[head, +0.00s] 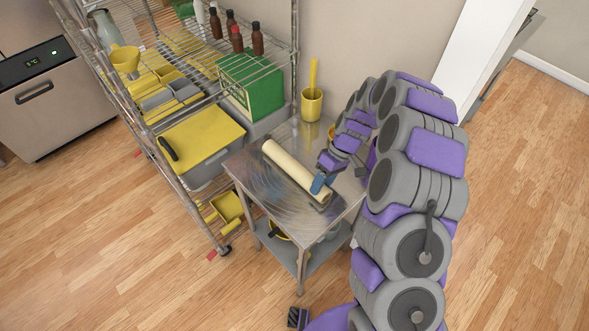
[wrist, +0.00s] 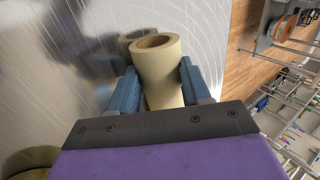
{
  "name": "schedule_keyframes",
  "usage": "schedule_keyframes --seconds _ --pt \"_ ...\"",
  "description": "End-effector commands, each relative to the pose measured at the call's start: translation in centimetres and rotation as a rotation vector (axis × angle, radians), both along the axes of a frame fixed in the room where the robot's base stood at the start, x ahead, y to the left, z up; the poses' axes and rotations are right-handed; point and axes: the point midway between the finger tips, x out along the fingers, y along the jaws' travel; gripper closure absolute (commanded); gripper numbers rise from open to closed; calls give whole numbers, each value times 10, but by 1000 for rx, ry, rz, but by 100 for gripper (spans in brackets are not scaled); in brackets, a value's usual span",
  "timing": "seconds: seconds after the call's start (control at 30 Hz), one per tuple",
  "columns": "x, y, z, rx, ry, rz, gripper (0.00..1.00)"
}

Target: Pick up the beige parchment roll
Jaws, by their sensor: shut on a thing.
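The beige parchment roll (head: 291,167) is a long pale tube lying at a slant on the steel table (head: 255,186) in the head view. My gripper (head: 320,184) is at the roll's near right end, with its blue fingers around it. In the wrist view the roll (wrist: 158,68) shows its hollow end, and my gripper (wrist: 158,88) has one blue finger on each side of it, shut on it. The far part of the roll is hidden in the wrist view. I cannot tell whether the roll touches the table.
A yellow cup with a utensil (head: 311,104) stands at the table's back corner. A wire shelf rack (head: 185,85) with a green box (head: 250,83), brown bottles (head: 236,38) and yellow items stands left of the table. Open wooden floor (head: 120,260) lies in front.

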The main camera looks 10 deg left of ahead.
Motion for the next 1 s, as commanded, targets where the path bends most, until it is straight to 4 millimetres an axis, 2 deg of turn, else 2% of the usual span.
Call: schedule_keyframes --seconds 0.1,0.37,0.73,1.0 --pt "0 0 0 1 -1 -1 92" --pt "0 1 3 -1 -1 0 92" --pt "-1 1 39 -1 -2 0 92" --pt "-38 17 42 0 1 3 92"
